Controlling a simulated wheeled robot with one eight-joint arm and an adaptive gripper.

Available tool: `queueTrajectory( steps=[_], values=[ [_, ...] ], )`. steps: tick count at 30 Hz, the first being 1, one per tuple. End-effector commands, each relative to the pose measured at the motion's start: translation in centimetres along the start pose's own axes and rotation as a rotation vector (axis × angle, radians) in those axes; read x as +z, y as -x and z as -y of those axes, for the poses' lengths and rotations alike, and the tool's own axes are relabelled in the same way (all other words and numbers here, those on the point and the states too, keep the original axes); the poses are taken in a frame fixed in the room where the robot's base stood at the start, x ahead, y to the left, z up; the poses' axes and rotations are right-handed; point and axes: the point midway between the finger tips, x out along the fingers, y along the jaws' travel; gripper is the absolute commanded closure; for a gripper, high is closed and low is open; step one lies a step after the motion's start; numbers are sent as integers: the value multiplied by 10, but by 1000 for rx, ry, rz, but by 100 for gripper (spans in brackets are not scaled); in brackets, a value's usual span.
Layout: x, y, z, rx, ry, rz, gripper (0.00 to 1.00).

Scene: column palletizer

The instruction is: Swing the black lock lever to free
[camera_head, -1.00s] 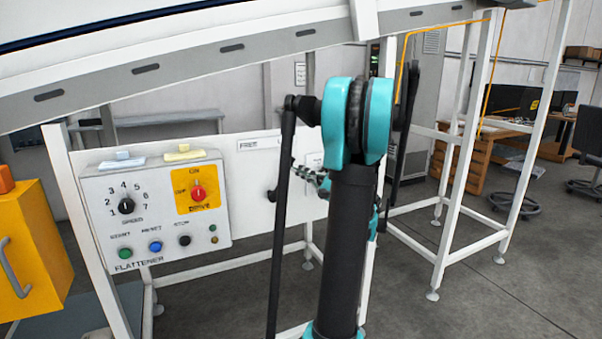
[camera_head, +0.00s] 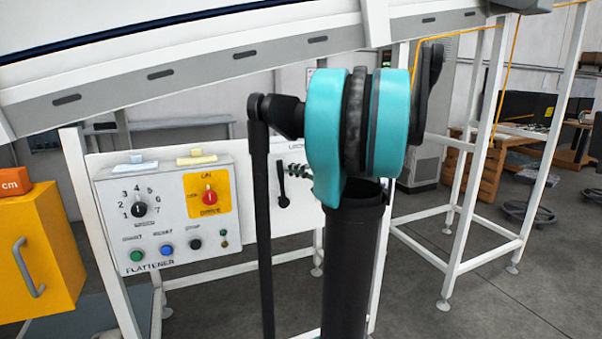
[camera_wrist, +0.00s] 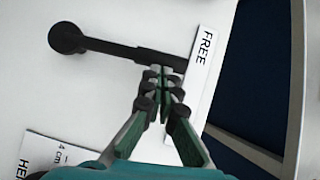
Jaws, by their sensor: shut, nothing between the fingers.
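The black lock lever (camera_wrist: 120,48) is on a white panel in the wrist view, its round hub at left and its bar reaching right toward the FREE label (camera_wrist: 202,50). In the head view, the lever (camera_head: 281,184) stands nearly upright above its hub. My gripper (camera_wrist: 163,76) is shut and empty, its fingertips against or just beside the lever's far end; contact cannot be told for sure. In the head view my gripper (camera_head: 297,170) shows just right of the lever, partly hidden by my arm.
A control box (camera_head: 168,220) with knobs and buttons is left of the lever. A yellow cabinet (camera_head: 38,250) stands at far left. The conveyor frame (camera_head: 200,65) runs overhead. A height label (camera_wrist: 55,155) is on the panel.

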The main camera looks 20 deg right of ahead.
Motion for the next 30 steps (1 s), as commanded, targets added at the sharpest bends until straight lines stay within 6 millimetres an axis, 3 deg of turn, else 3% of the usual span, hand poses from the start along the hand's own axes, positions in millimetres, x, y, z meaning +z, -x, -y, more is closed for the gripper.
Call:
queueTrajectory(
  steps=[15,30],
  values=[
    [39,-26,6,203,304,2,100],
    [46,-31,4,250,373,0,100]
  ],
)
